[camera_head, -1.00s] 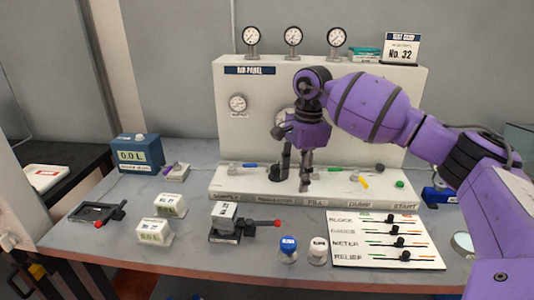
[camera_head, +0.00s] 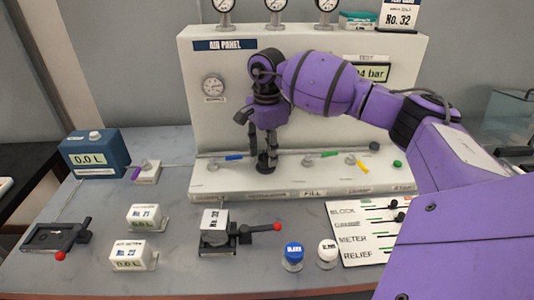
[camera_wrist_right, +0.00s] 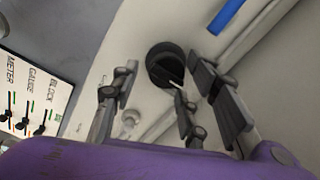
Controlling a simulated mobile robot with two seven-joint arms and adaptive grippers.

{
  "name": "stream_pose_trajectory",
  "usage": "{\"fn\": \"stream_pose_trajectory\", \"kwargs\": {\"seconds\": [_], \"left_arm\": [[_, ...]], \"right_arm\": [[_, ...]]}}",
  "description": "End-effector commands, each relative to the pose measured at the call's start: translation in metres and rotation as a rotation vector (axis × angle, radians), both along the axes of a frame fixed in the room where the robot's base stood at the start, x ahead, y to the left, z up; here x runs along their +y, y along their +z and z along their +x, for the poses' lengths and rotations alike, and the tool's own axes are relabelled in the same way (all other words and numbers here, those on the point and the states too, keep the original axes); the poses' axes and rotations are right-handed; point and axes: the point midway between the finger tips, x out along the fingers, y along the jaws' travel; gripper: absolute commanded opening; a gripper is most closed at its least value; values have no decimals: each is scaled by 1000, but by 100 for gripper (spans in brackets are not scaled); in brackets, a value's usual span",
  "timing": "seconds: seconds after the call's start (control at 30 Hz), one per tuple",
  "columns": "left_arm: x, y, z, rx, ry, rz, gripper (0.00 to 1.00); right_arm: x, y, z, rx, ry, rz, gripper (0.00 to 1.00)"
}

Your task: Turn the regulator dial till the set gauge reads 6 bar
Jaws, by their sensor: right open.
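The regulator dial is a black knob (camera_head: 265,163) on the ledge of the air panel (camera_head: 330,112). My right gripper (camera_head: 260,148) is open above the dial, pointing down. In the right wrist view, the dial (camera_wrist_right: 165,62) shows between and just beyond the spread fingers (camera_wrist_right: 166,84); I cannot tell whether a finger touches it. A round gauge (camera_head: 214,87) shows at the panel's left. The panel face behind my right arm is hidden, and no set gauge is readable. My left gripper is out of view.
Blue, green and yellow valve levers (camera_head: 357,163) line the ledge beside the dial. Three gauges (camera_head: 275,6) stand on top, partly cut off. A digital bar display (camera_head: 375,72) is half covered by my arm. Blue (camera_head: 292,254) and white buttons stand in front.

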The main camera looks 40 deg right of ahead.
Motion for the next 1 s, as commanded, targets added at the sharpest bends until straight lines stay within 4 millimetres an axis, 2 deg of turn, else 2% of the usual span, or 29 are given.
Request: {"fn": "stream_pose_trajectory", "kwargs": {"seconds": [0.13,0.4,0.7,1.0], "left_arm": [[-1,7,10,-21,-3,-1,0],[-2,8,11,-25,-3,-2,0],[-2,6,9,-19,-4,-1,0],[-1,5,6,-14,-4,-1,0]], "right_arm": [[0,-10,0,0,0,0,42],[0,-13,0,0,0,0,42],[0,-13,-1,3,0,0,4],[0,-14,-2,8,-2,0,3]]}}
